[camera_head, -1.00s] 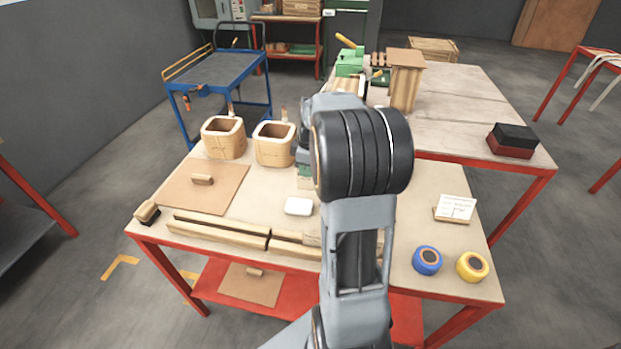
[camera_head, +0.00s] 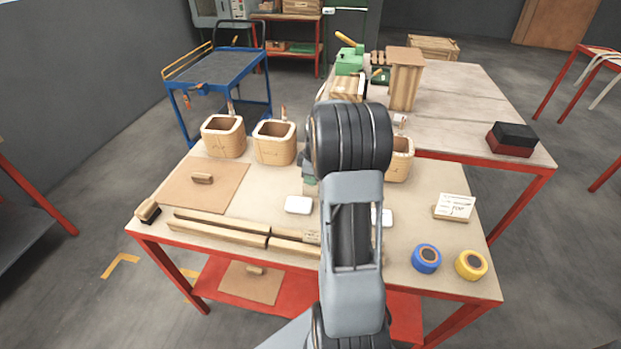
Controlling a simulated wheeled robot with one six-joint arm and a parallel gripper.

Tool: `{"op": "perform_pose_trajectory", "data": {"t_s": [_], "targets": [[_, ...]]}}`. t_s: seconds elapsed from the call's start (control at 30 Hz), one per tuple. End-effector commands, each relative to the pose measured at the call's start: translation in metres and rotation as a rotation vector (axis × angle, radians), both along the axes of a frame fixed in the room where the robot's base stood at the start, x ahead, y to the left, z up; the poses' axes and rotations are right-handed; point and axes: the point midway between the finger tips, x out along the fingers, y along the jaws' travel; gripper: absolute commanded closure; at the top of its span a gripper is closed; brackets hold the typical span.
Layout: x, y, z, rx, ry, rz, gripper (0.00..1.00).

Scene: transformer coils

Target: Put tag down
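My arm stands in the middle of the view and hides much of the table behind it. Only a small part of my gripper (camera_head: 309,183) shows at the left of the arm, above the table; its fingers and anything between them are hidden. A white tag-like piece (camera_head: 298,205) lies flat on the table left of the arm. Another white piece (camera_head: 382,217) shows just right of the arm. Three wooden coils stand at the back: left (camera_head: 223,137), middle (camera_head: 274,142) and right (camera_head: 398,160), the last partly hidden.
Long wooden bars (camera_head: 220,229) lie along the front of the table (camera_head: 250,188). A brown board (camera_head: 215,190) lies at left, a brush (camera_head: 148,210) at its corner. A written card (camera_head: 455,206), blue tape (camera_head: 426,258) and yellow tape (camera_head: 470,265) are at right.

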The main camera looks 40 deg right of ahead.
Motion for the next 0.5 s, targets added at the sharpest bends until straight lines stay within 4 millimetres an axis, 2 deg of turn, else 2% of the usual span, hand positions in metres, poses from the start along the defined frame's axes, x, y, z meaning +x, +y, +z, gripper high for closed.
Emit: {"op": "perform_pose_trajectory", "data": {"t_s": [0.5], "targets": [[0.0, 0.0, -0.013, 0.0, 0.0, 0.0, 1.0]]}}
